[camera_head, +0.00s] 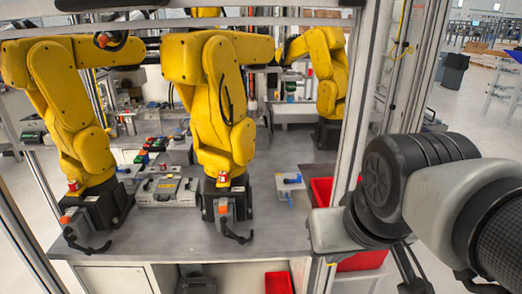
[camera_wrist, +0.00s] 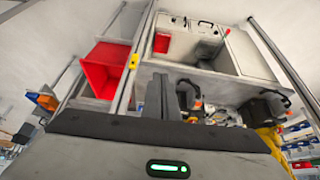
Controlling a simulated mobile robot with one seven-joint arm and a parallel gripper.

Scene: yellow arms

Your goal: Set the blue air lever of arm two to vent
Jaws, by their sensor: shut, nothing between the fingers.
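Three yellow robot arms show in the head view: one at the left (camera_head: 78,120), one in the middle (camera_head: 222,100) and one at the back right (camera_head: 328,75). I cannot read which is arm two. A small blue lever-like part (camera_head: 290,181) sits on a pale block on the table, right of the middle arm's base. Its setting is too small to tell. In the wrist view, my gripper (camera_wrist: 162,97) shows as dark fingers beyond the grey housing, shut and empty. It appears apart from any lever. My own arm fills the right of the head view.
An upright metal frame post (camera_head: 362,95) stands between my arm and the grey table (camera_head: 160,238). A red bin (camera_head: 322,190) stands behind the post; a red bin (camera_wrist: 104,70) also shows in the wrist view. A grey case (camera_head: 168,190) lies between the two front arms.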

